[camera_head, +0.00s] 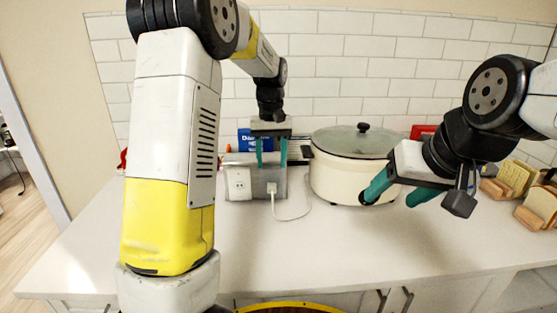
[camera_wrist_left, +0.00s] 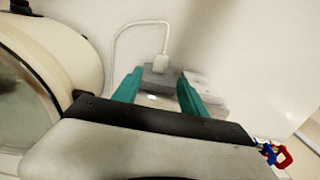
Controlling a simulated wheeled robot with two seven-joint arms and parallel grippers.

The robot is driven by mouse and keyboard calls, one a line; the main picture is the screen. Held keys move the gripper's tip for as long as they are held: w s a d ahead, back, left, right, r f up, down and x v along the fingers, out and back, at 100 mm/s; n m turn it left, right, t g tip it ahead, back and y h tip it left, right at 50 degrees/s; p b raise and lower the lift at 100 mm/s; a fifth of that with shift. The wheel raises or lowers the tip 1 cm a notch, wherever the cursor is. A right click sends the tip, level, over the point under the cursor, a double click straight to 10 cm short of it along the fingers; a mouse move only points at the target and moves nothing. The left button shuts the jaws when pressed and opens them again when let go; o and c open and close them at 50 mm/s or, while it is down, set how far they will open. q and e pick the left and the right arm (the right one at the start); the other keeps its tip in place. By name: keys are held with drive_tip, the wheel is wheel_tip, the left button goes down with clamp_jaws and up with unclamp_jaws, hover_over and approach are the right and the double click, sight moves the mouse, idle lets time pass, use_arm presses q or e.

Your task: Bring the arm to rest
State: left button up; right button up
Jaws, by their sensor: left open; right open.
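My left gripper (camera_head: 271,164) is open and empty, pointing down over the back of the counter. Its teal fingers overlap a grey outlet box (camera_head: 238,188) in the head view; whether they touch it is unclear. In the left wrist view the open fingers (camera_wrist_left: 157,86) frame the outlet box and its white plug (camera_wrist_left: 168,64). My right gripper (camera_head: 394,197) is open and empty in front of the right side of a cream cooker (camera_head: 335,180). Its fingers point down and left.
The cooker has a glass lid (camera_head: 352,142). A blue box (camera_head: 248,141) stands behind the outlet box. Wooden holders (camera_head: 535,212) with slices stand at the right. A white cord (camera_head: 292,217) runs to the plug. The front of the counter (camera_head: 300,255) is clear.

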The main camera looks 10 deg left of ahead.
use_arm(q)
drive_tip(key=s+a+r+m+t+h, duration=0.1)
drive_tip(key=s+r+t, duration=0.2)
drive_tip(key=s, duration=1)
drive_tip(key=s+a+r+m+t+h, duration=0.1)
drive_tip(key=s+r+t, duration=0.2)
drive_tip(key=s, duration=1)
wheel_tip(320, 180, up, 3)
drive_tip(key=shift+s+f+m, duration=0.1)
drive_tip(key=shift+s+m, duration=0.2)
drive_tip(key=shift+m, duration=0.1)
drive_tip(key=shift+a, duration=0.1)
